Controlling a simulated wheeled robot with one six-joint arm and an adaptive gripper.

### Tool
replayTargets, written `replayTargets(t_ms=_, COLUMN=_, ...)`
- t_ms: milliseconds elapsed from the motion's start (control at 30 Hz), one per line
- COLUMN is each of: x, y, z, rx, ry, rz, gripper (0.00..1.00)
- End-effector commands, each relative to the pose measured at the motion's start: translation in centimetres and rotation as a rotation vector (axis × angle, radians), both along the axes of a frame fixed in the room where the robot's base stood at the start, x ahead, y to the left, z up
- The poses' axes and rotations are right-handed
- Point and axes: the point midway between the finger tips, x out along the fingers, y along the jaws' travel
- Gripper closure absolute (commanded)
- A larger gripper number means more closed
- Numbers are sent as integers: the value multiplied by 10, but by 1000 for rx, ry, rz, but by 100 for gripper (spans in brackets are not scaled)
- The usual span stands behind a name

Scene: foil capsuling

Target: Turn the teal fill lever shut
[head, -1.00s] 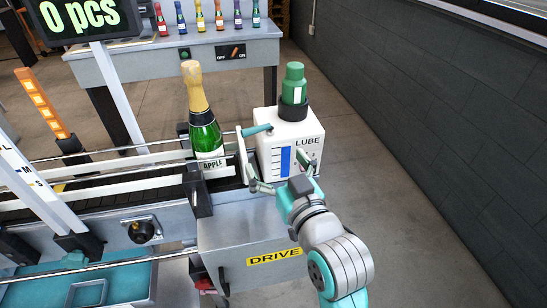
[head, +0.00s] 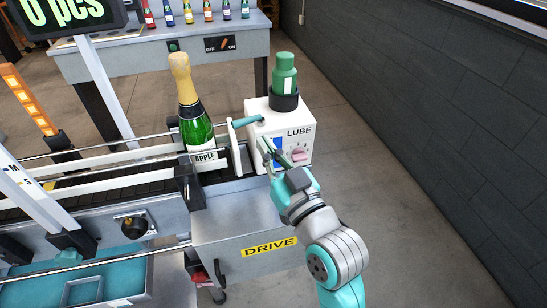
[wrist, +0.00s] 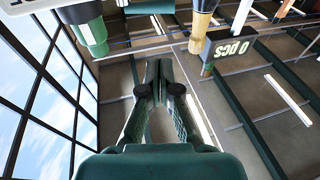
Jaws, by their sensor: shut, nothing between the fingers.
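The teal fill lever (head: 247,121) sticks out to the left from the upper left of the white LUBE box (head: 298,118). My gripper (head: 266,146) is shut and empty in front of the box, over its blue sight strip (head: 277,145). Its fingertips are below and right of the lever; I cannot tell the gap in depth.
A green bottle (head: 284,75) stands upside down in the box's black collar. A pink knob (head: 299,155) is on the box front. A gold-topped green bottle (head: 196,125) stands on the conveyor to the left. Floor is clear to the right.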

Motion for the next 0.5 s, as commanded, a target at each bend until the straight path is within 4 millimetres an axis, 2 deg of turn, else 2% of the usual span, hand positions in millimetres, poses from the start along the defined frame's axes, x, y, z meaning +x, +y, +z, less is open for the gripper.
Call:
replayTargets(t_ms=267, x=42, y=25, z=11, rx=1, ry=-2, rz=1, gripper=100)
replayTargets(t_ms=500, x=65, y=38, z=-7, rx=1, ry=3, rz=1, gripper=100)
